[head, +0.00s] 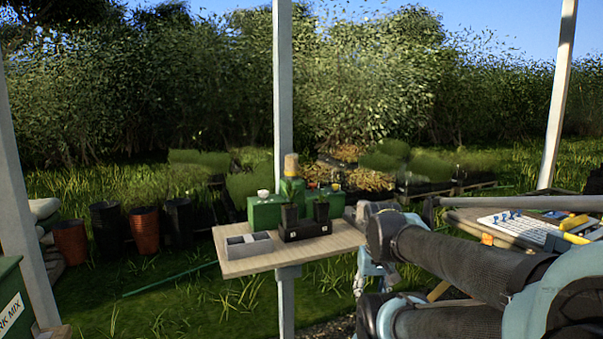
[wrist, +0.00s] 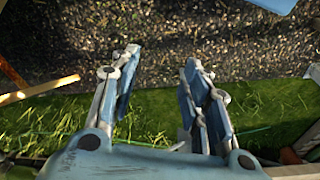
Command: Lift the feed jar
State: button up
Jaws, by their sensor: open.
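A green container with a tan top (head: 291,167) stands at the back of the small wooden table in the head view. It may be the feed jar, but it is too small to be sure, and its lower part is hidden by things in front. My gripper (head: 372,284) hangs beyond the table's right edge, well apart from that container. In the wrist view my gripper (wrist: 160,66) has its two fingers spread, with only gravel and grass between and beyond them. No jar shows in the wrist view.
Another table (head: 465,222) with a white tray stands right.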

aim_at(291, 160)
jog(key=u, duration=1.4)
jog(key=k, duration=1.1)
jog(key=z, duration=0.65)
jog(key=i, duration=1.05)
